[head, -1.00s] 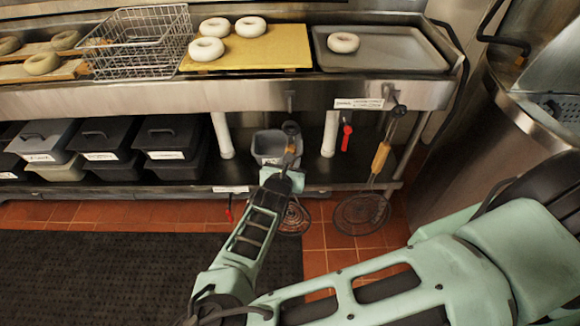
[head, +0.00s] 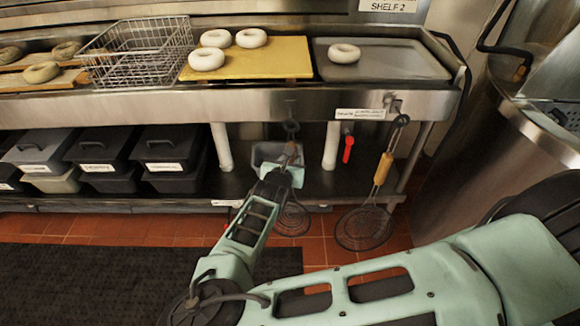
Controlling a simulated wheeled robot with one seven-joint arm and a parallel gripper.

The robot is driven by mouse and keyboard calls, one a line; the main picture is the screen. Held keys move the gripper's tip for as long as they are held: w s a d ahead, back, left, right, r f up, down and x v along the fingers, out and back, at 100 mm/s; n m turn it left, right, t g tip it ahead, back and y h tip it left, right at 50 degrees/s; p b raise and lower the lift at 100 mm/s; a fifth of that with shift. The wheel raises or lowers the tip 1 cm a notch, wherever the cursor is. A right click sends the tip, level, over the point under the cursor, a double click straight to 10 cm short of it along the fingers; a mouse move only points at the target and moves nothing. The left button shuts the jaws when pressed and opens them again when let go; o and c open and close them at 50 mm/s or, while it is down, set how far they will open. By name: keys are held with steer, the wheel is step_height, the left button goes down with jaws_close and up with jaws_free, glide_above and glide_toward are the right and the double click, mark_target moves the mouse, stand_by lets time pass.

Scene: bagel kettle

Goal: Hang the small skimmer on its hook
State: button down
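The small skimmer (head: 293,217) is upright in my gripper (head: 285,174). Its round wire basket hangs low behind my arm, its orange-brown handle (head: 291,152) is at the fingers, and its dark top ring (head: 291,126) points up. My gripper looks shut on the handle, though the arm partly hides the fingers. The empty hook (head: 290,106) is on the steel counter front, just above the ring in the picture. Ring and hook look apart; their depth gap is hard to tell. A larger skimmer (head: 364,228) with a tan handle hangs at the right hook (head: 393,104).
A red tool (head: 348,149) hangs to the right. Dark lidded tubs (head: 170,152) fill the shelf's left. Bagels on boards and a grey tray (head: 385,62) lie on the counter.

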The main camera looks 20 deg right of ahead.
steer(key=shift+w+d+f+b, duration=0.1)
steer(key=shift+w+d+b, duration=0.05)
steer(key=shift+w, duration=0.35)
steer(key=shift+w+d+f+b, duration=0.1)
steer(key=shift+w+d+b, duration=0.05)
steer(key=shift+w, duration=0.3)
steer(key=shift+w+d+f, duration=0.1)
steer(key=shift+w+f, duration=0.1)
steer(key=shift+w, duration=0.15)
steer(key=shift+f, duration=0.1)
steer(key=shift+f, duration=0.1)
steer(key=c, duration=1.1)
jaws_free()
steer(key=shift+o, duration=0.2)
